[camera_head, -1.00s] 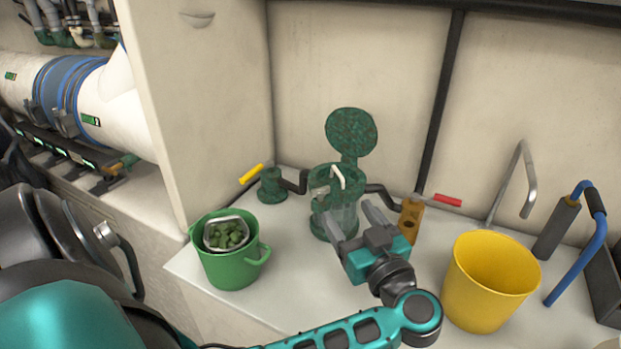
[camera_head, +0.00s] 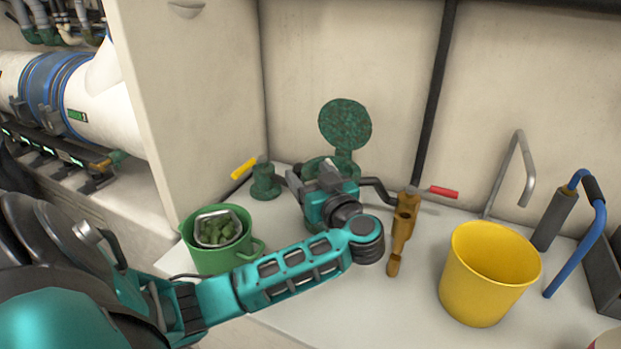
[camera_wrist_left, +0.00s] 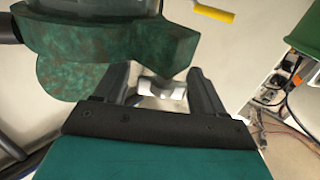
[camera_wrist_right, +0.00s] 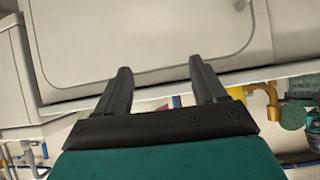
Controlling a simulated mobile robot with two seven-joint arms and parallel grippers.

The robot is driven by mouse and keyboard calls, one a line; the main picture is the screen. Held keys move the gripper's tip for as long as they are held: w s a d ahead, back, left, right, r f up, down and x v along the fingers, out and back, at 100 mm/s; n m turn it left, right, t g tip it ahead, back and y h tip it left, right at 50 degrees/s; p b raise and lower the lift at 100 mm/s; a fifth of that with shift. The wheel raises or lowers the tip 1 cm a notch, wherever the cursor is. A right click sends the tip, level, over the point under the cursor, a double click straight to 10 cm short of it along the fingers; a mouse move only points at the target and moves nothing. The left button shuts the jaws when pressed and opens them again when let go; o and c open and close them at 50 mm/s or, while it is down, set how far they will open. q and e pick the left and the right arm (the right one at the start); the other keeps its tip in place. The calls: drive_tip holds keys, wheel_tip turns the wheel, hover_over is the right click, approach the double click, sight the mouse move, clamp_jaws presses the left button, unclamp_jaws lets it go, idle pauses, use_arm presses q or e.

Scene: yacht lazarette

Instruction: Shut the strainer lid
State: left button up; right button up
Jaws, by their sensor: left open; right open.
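The strainer lid (camera_head: 345,124) is a round, mottled green disc standing raised above the back of the green strainer body (camera_head: 320,166). My left gripper (camera_head: 308,180) is open in front of the strainer and hides most of its body. In the left wrist view the mottled green strainer (camera_wrist_left: 110,50) fills the upper left, close to the fingers. A pale metal piece (camera_wrist_left: 162,88) shows between my open left fingers (camera_wrist_left: 160,92); I cannot tell whether they touch it. My right gripper (camera_wrist_right: 160,85) is open and empty, outside the head view.
A green bucket (camera_head: 210,258) holding a basket of green stuff (camera_head: 218,232) stands left of the strainer. A brown fitting (camera_head: 403,225) and a yellow bucket (camera_head: 483,300) stand to the right.

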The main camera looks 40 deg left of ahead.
use_arm(q)
drive_tip(key=shift+a, duration=0.1)
clamp_jaws()
idle(0.7)
